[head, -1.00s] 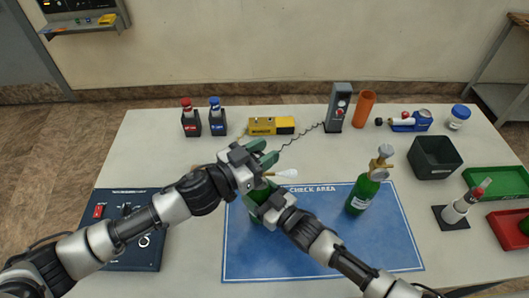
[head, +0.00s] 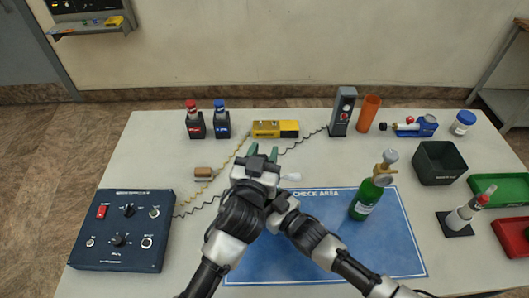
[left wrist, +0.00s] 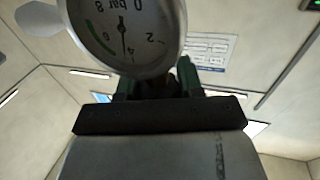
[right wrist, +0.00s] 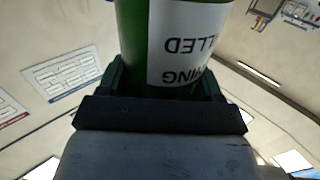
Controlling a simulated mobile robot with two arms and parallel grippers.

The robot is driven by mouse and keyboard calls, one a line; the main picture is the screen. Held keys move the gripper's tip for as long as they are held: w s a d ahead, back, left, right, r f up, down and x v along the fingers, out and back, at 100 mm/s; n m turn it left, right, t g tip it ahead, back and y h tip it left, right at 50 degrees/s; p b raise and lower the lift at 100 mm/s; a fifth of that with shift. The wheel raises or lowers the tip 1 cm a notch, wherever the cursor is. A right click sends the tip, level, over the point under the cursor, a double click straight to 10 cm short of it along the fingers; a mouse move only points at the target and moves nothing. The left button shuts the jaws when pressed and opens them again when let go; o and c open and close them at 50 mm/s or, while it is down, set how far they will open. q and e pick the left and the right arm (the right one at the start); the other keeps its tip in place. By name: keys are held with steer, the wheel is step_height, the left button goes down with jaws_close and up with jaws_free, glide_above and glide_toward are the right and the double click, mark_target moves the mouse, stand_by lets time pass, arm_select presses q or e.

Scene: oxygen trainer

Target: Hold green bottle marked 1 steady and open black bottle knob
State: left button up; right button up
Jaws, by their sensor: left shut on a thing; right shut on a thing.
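My right gripper (right wrist: 165,95) is shut around the body of a green bottle (right wrist: 135,35) with a white label, seen in the right wrist view. In the head view my arms hide nearly all of this bottle; its number cannot be read. My left gripper (head: 264,152) is just above and behind the right one, shut on the dark knob (left wrist: 165,86) at the bottle's top, mostly hidden. The bottle's pressure gauge (left wrist: 125,30) is close in front in the left wrist view. Its pale edge (head: 291,177) shows in the head view. A second green bottle (head: 364,200) stands upright to the right.
A blue check area mat (head: 320,262) lies under both bottles. A dark blue control box (head: 105,235) is at left, with cords running to a brown block (head: 204,173) and a yellow device (head: 270,129). A black bin (head: 437,160) stands at right.

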arm_select(q)
steer(key=shift+r, duration=0.15)
steer(key=o, duration=0.9)
steer(key=shift+o, duration=0.2)
steer(key=v, duration=1.2)
